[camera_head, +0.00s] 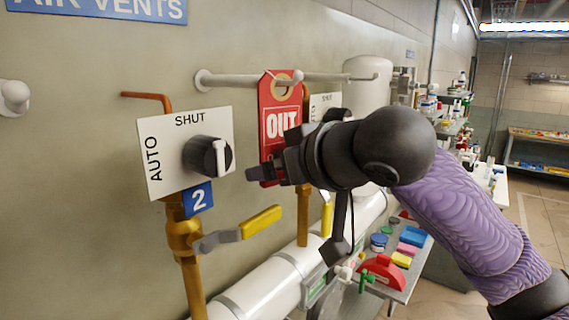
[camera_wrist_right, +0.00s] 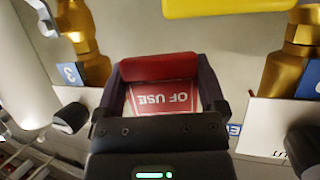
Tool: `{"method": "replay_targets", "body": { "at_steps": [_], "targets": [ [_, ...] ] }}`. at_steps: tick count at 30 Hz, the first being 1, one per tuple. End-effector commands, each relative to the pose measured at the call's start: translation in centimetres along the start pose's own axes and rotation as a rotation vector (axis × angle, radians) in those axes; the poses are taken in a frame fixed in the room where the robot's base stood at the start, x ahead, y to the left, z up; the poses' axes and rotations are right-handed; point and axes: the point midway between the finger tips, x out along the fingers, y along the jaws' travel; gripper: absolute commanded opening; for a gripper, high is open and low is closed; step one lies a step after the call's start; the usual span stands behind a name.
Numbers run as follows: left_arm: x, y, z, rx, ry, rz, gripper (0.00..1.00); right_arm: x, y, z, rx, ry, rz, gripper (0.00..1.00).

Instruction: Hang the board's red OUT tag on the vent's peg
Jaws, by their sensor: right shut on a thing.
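The red OUT tag (camera_head: 279,118) is upright in the head view, with a tan ring around its top hole. The white peg (camera_head: 235,79) above vent 2's dial plate (camera_head: 158,150) runs right to the tag's upper part. I cannot tell whether it passes through the hole. My right gripper (camera_head: 272,168) is shut on the tag's lower part. In the right wrist view, the gripper (camera_wrist_right: 162,88) holds the tag (camera_wrist_right: 160,68), with "OF USE" upside down between the fingers. My left gripper is not in view.
A black dial (camera_head: 205,156) and a yellow-handled valve (camera_head: 258,223) are left of and below the gripper. A second white peg (camera_head: 340,77) lies farther along the wall, above another plate (camera_head: 324,102). A white pipe (camera_head: 260,283) runs below. Shelves stand at right.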

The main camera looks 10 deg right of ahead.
Motion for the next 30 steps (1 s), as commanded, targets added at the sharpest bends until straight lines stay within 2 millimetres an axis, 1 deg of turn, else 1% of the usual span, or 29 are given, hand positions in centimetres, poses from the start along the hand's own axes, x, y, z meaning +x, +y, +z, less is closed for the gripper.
{"method": "replay_targets", "body": {
  "at_steps": [11, 12, 13, 20, 22, 23, 27, 30],
  "targets": [
    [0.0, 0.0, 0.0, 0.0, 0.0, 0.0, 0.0, 0.0, 0.0, 0.0, 0.0, 0.0, 0.0, 0.35],
    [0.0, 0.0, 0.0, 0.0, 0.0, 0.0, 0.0, 0.0, 0.0, 0.0, 0.0, 0.0, 0.0, 0.94],
    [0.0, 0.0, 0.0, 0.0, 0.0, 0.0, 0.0, 0.0, 0.0, 0.0, 0.0, 0.0, 0.0, 1.0],
    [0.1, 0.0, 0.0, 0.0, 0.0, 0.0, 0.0, -0.1, 0.0, 0.0, 0.0, 0.0, 0.0, 1.0],
    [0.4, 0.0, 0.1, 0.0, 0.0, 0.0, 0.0, -0.8, 0.0, 0.0, -0.001, 0.004, -0.002, 1.0],
    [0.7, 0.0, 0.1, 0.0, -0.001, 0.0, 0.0, -1.3, 0.0, 0.1, -0.001, 0.005, 0.0, 1.0],
    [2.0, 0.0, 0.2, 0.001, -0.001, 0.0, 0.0, -4.8, 0.0, 0.3, -0.002, 0.006, 0.001, 1.0],
    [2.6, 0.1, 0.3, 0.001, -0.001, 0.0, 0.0, -7.3, 0.0, 0.2, -0.001, 0.006, 0.001, 1.0]
  ]
}}
